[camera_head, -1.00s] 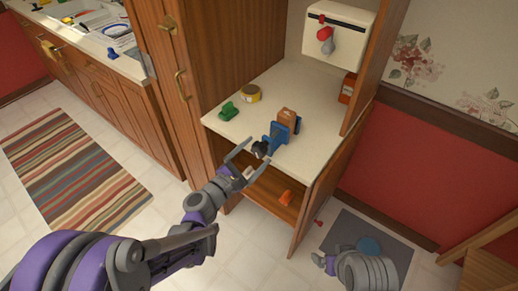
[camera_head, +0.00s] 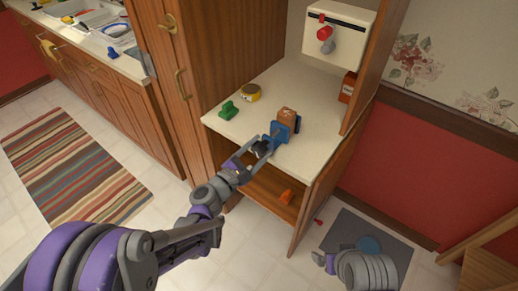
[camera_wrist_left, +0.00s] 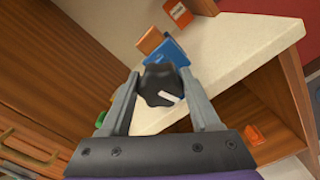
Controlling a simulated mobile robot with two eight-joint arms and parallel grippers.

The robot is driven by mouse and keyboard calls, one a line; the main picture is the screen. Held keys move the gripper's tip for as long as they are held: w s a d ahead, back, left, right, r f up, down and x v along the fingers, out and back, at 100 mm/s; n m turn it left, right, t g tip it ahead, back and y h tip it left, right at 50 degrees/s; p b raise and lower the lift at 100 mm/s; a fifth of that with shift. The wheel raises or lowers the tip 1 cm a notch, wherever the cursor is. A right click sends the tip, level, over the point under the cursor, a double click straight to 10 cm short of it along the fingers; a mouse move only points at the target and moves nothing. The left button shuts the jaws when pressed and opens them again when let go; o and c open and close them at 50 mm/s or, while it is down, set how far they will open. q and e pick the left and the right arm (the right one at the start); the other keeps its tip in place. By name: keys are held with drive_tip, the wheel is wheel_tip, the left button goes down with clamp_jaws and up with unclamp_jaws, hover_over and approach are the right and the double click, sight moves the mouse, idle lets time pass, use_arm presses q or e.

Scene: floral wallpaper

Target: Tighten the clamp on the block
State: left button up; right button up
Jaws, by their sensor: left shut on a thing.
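The blue clamp (camera_head: 277,133) sits near the front edge of the cream shelf, with the brown wooden block (camera_head: 287,115) at its far end. In the left wrist view, the clamp (camera_wrist_left: 168,54) shows behind its black knob (camera_wrist_left: 160,86), which has a white mark, and the block (camera_wrist_left: 150,41) shows beyond it. My left gripper (camera_head: 262,146) reaches in from the front and is shut on the black knob, one finger on each side. The fingers hide part of the knob in the head view. My right gripper does not show clearly.
A green object (camera_head: 229,110) and a yellow-rimmed tin (camera_head: 250,92) stand left of the clamp. An orange box (camera_head: 348,87) stands at the shelf's right wall. An orange item (camera_head: 287,196) lies on the lower shelf. The cream surface right of the clamp is clear.

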use_arm(q)
drive_tip(key=shift+m, duration=0.4)
drive_tip(key=m, duration=0.4)
drive_tip(key=shift+m, duration=0.3)
drive_tip(key=m, duration=0.5)
drive_tip(key=shift+f+m, duration=0.1)
drive_tip(key=shift+m, duration=0.2)
drive_tip(key=o, duration=1.4)
drive_tip(key=shift+c, duration=0.2)
drive_tip(key=shift+s, duration=0.1)
drive_tip(key=b+v, duration=0.1)
drive_tip(key=v, duration=0.9)
drive_tip(key=shift+s+a, duration=0.2)
drive_tip(key=shift+s, duration=0.1)
